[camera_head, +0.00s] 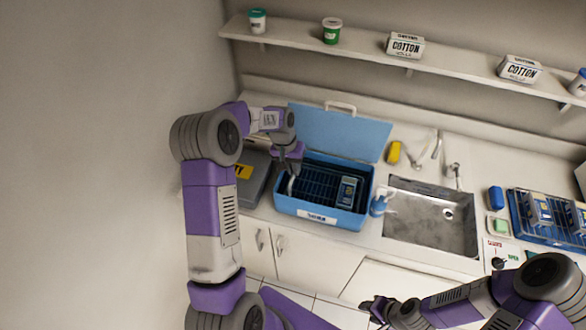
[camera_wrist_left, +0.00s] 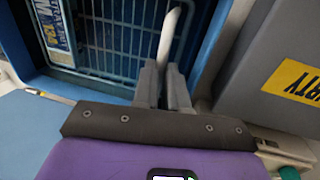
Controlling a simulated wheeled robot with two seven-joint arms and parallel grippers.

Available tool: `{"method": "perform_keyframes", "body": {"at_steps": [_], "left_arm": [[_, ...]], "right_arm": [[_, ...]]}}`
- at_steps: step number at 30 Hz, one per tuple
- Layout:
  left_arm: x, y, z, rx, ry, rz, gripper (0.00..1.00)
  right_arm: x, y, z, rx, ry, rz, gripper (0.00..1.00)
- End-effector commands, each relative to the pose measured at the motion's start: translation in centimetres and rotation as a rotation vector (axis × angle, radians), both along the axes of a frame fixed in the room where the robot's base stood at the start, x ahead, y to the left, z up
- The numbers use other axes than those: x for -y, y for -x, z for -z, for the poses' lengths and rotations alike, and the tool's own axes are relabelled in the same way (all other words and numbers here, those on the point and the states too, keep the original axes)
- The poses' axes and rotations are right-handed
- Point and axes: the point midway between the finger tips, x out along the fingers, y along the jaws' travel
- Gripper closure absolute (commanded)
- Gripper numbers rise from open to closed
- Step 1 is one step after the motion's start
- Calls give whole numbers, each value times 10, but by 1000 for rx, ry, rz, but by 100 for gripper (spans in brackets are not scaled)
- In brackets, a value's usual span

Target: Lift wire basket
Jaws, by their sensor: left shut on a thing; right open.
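The wire basket (camera_head: 318,186) is dark blue and sits inside the open blue box (camera_head: 358,220) on the counter. A box-shaped packet (camera_head: 347,191) with a label lies in its right part. My left gripper (camera_head: 290,174) is at the basket's left end, shut on its pale handle, which also shows in the left wrist view (camera_wrist_left: 168,42) between the fingers (camera_wrist_left: 164,88). The basket's wires (camera_wrist_left: 120,38) lie just beyond. My right gripper (camera_head: 374,308) is low in front of the counter, open and apart from the basket.
The blue lid (camera_head: 340,130) stands open behind. A grey box marked DIRTY (camera_head: 253,180) is close on the left. A blue bottle (camera_head: 378,205) and the sink (camera_head: 432,218) are on the right, then a blue rack (camera_head: 520,225). A shelf (camera_head: 360,53) runs above.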

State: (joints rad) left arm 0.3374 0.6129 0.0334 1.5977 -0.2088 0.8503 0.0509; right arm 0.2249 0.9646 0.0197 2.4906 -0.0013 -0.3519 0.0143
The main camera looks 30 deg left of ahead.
Motion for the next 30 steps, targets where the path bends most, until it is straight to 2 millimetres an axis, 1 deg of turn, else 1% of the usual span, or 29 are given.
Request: {"method": "perform_keyframes", "body": {"at_steps": [1,3,6,9,18,19,21,24,30], "left_arm": [[0,-1,-17,5,-1,0,100],[0,-1,-33,6,-1,-1,100],[-1,-2,-54,5,-2,-1,100],[-1,-1,-67,6,-1,-1,100],[-1,-2,-69,10,-1,-2,100],[-1,-3,-69,11,-2,-2,86],[-1,-2,-69,11,-2,-2,75],[-1,-2,-68,8,-1,-2,62],[-1,-1,-66,4,-1,-1,62]], "right_arm": [[0,0,-9,0,0,0,57],[0,0,-18,0,0,0,57],[0,0,-29,0,0,0,57],[0,0,-35,0,0,0,57],[0,0,-33,0,0,0,57],[0,0,-33,0,0,0,57],[0,0,-33,0,0,0,57],[0,0,-33,0,0,0,57],[0,0,-33,0,0,0,57]]}}
